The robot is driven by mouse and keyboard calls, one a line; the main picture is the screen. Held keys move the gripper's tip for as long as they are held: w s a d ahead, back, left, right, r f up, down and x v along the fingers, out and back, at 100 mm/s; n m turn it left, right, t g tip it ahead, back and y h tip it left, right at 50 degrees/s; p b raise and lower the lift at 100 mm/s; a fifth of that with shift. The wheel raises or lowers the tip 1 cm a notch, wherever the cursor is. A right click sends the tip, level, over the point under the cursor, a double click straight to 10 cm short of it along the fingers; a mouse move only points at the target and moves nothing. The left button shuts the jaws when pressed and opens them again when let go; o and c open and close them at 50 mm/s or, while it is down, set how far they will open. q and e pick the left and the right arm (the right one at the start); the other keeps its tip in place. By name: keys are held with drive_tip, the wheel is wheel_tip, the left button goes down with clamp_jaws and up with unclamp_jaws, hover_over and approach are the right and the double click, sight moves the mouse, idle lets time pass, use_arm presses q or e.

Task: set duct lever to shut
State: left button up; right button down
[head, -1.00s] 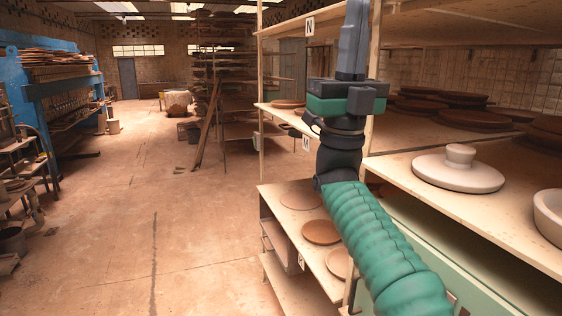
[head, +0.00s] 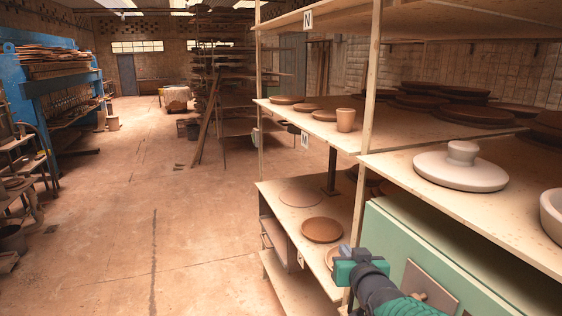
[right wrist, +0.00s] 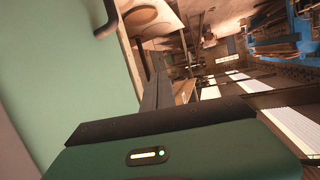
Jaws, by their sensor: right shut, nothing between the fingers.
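A pale green box or duct (head: 415,235) stands at the lower right of the head view, below a shelf. A tan square plate (head: 436,283) with a small knob-like part is on its face, partly hidden by my right arm. My right gripper (head: 345,250) is shut and empty, in front of the green box's left end. In the right wrist view its closed fingers (right wrist: 157,92) point past the green surface (right wrist: 70,70). A dark bent bar (right wrist: 107,20) stands by that surface, apart from the fingers; I cannot tell if it is the duct lever. My left gripper is out of view.
Wooden shelves (head: 300,235) with clay plates stand left of and behind my right gripper. A shelf above the green box holds a pale lidded disc (head: 460,168). The floor (head: 140,235) at the left is open.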

drive_tip(key=s+d+f+g, duration=0.2)
drive_tip(key=s+f+g, duration=0.4)
drive_tip(key=s+f, duration=0.6)
drive_tip(key=s+d+f+g, duration=0.2)
drive_tip(key=s+f+g, duration=0.4)
drive_tip(key=s+f, duration=0.7)
drive_tip(key=s, duration=0.6)
drive_tip(key=shift+s+f+h, duration=0.15)
drive_tip(key=shift+s+h, duration=0.1)
drive_tip(key=shift+h, duration=0.15)
drive_tip(key=c, duration=2.1)
unclamp_jaws()
